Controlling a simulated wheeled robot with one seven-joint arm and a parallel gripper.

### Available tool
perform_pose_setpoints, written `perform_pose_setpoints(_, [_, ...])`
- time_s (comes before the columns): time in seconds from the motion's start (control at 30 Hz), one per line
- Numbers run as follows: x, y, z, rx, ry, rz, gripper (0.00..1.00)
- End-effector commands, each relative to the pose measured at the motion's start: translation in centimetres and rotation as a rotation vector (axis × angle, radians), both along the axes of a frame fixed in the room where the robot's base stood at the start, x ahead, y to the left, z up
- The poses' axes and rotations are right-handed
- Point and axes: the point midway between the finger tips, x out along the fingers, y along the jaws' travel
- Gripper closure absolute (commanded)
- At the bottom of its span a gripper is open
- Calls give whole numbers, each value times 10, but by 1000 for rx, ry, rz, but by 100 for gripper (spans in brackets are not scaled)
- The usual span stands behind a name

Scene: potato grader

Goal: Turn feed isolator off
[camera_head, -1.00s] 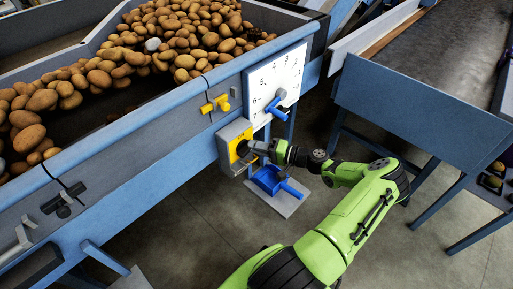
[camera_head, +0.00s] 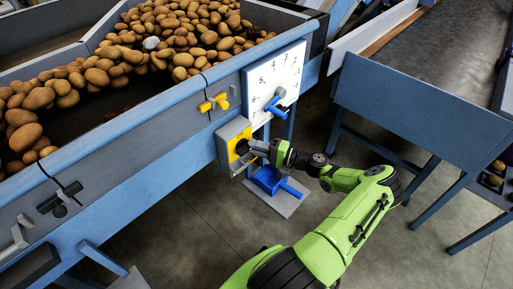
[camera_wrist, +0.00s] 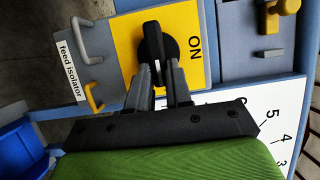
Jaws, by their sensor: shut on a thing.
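The feed isolator is a grey box with a yellow face plate (camera_wrist: 128,40) and a black rotary knob (camera_wrist: 153,42). Its white label (camera_wrist: 68,70) reads "feed isolator", and "ON" is printed beside the knob, on its right in the wrist view. The knob's bar runs roughly up and down in that view, not pointing at "ON". My gripper (camera_wrist: 158,78) is shut on the near end of the knob, partly hiding it. In the head view the yellow plate (camera_head: 233,143) shows on the blue machine's side, with my gripper (camera_head: 250,149) against it.
A white numbered dial (camera_head: 275,75) with a blue pointer and a yellow handle (camera_head: 213,103) sit just above the isolator. Potatoes fill the hopper; open floor lies in front.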

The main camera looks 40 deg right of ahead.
Motion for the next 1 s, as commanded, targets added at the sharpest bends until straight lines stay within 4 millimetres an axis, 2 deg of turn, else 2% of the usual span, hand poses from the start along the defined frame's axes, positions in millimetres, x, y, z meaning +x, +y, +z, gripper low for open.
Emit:
perform_pose_setpoints(0.03, [0,0,0,3,1,-2,100])
perform_pose_setpoints(0.07, [0,0,0,3,1,-2,76])
perform_pose_setpoints(0.2, [0,0,0,1,2,-2,55])
perform_pose_setpoints(0.47, [-1,0,0,1,1,-1,55])
perform_pose_setpoints(0.57, [-9,-5,0,1,1,-4,55])
perform_pose_setpoints(0.67, [-29,-14,0,-1,2,-7,55])
perform_pose_setpoints(1.0, [-115,-52,-1,-1,0,-7,55])
